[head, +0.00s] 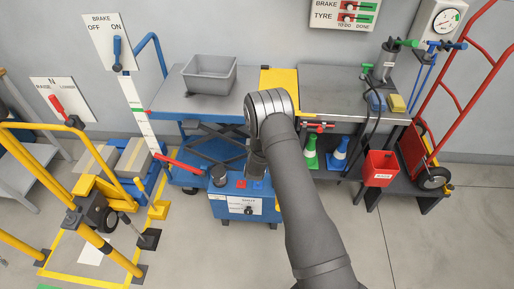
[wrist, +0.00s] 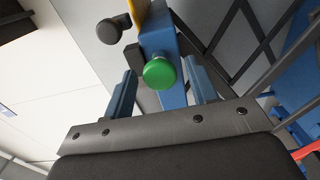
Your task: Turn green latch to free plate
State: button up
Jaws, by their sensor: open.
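The green latch (wrist: 159,72) shows in the wrist view as a round green knob in front of a blue bracket (wrist: 176,95). My gripper (wrist: 160,67) is open, with one finger on each side of the knob. I see gaps between knob and fingers, and cannot tell how deep the knob sits between them. The yellow plate (head: 281,78) lies between the lift table and the grey bench in the head view. A sliver of yellow (wrist: 143,11) shows above the knob in the wrist view. In the head view my arm hides the latch and the fingertips.
A black knob (wrist: 110,31) is left of the latch in the wrist view. The lift table (head: 168,94) carries a grey bin (head: 209,75). The bench (head: 335,94) stands to the right, with a red handle (head: 318,127) under its edge. A blue box (head: 228,204) stands below.

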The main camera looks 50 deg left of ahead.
jog(key=v, duration=1.5)
jog(key=shift+s+d, duration=0.3)
jog(key=x, duration=1.7)
jog(key=shift+w+a, duration=0.2)
